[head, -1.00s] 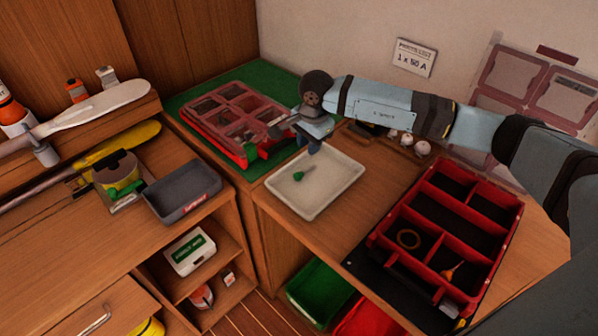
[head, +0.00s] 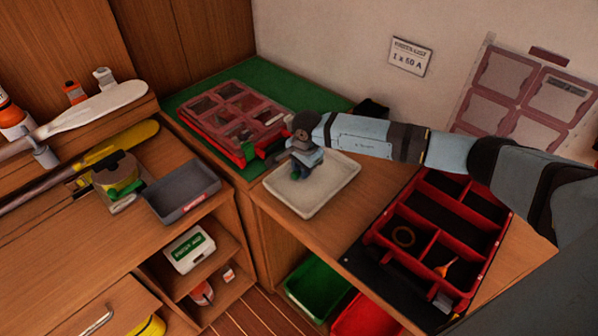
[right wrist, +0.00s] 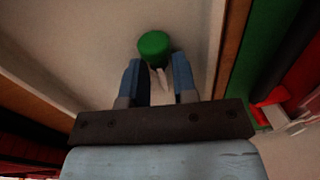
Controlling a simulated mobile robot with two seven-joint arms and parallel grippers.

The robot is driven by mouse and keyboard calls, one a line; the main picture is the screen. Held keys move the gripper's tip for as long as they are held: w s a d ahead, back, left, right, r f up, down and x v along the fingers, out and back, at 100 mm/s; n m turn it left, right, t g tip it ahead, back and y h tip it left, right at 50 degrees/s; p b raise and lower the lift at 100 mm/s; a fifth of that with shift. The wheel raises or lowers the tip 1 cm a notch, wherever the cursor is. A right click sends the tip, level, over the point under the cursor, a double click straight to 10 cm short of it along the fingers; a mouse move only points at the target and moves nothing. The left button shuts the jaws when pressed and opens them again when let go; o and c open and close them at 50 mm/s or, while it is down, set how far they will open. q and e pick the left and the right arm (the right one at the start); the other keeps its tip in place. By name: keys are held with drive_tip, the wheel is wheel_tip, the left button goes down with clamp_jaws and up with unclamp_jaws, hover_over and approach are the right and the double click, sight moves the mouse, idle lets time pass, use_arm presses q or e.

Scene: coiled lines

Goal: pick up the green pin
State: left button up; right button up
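The green pin (right wrist: 153,45) lies in the pale tray (head: 322,196) on the bench. In the right wrist view its round green head is just beyond the fingertips and its pale shaft runs back between the two fingers. My right gripper (right wrist: 158,66) is open, with a blue finger on either side of the shaft and a gap to each. In the head view my right gripper (head: 302,172) is low over the tray's left part and hides most of the pin. My left gripper is not in view.
A red compartment case (head: 237,118) stands on a green mat (head: 280,95) beyond the tray. A red divided box (head: 440,238) with small parts is to the right. A grey bin (head: 182,193) sits on the left bench. The tray's right part is clear.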

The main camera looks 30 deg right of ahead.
clamp_jaws()
drive_tip(key=shift+r, duration=0.1)
